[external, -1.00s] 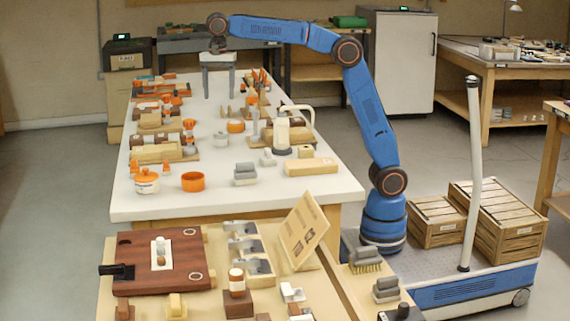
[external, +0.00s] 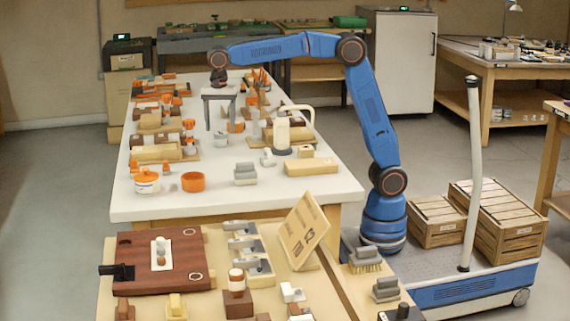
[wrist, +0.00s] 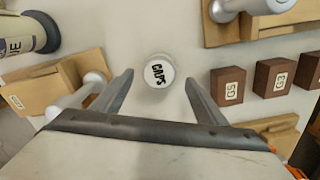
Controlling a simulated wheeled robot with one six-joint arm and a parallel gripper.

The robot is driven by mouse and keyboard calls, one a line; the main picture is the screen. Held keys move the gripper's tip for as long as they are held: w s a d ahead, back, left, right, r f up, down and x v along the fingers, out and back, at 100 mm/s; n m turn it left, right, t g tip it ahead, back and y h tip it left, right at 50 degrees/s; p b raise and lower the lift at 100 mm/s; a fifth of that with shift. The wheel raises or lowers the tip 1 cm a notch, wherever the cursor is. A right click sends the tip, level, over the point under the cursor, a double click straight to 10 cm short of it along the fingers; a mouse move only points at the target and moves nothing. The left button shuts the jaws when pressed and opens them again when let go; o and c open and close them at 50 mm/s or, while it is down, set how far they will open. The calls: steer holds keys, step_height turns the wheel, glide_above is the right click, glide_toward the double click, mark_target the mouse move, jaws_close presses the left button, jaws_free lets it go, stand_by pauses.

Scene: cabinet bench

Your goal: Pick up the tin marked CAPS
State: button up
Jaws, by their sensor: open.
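The tin marked CAPS (wrist: 158,72) is a small white round tin, standing with its lettered lid facing my wrist camera. In the external view it shows as a small pale tin (external: 221,140) on the white bench top. My gripper (wrist: 159,78) is open, with one finger on each side of the tin in the wrist view. In the external view my gripper (external: 220,128) points down just above the tin. The fingers appear apart from the tin, and nothing is held. The exact height gap is hard to tell.
Brown blocks marked G5 (wrist: 232,85) and G3 (wrist: 273,77) stand to the right. A wooden holder with a white cylinder (wrist: 80,92) is at left, near a labelled bottle (wrist: 28,33). Another wooden holder (wrist: 262,25) is upper right. Bare bench surrounds the tin.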

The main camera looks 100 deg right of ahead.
mark_target(221, 133)
steer(key=shift+a+f, duration=0.2)
steer(key=shift+f, duration=2.4)
steer(key=shift+c, duration=0.5)
steer(key=c, duration=1.1)
steer(key=shift+o, duration=0.2)
